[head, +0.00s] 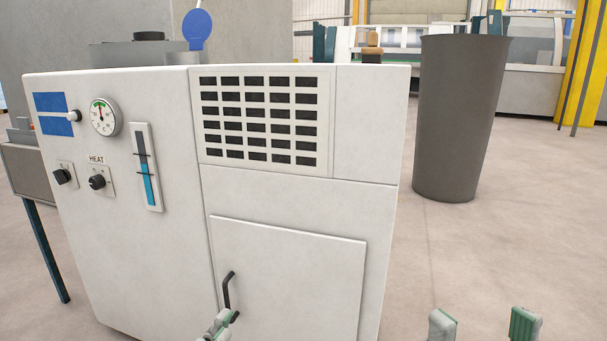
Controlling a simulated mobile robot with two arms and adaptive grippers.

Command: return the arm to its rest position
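My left gripper (219,325) shows only as grey and green fingertips at the bottom edge. It is by the lower end of the black door handle (228,292) on the white cabinet (290,270). I cannot tell whether it touches the handle or how far its fingers are apart. My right gripper (483,325) shows two fingertips at the bottom right, well apart with only floor between them. It is open and empty. The rest of both arms is out of view.
The cabinet front carries a gauge (104,117), a heat knob (97,181), a level tube (147,167) and a vent grille (263,117). Its lower door looks closed. A dark grey bin (458,118) stands to the right. Open floor (510,230) lies in front of the bin.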

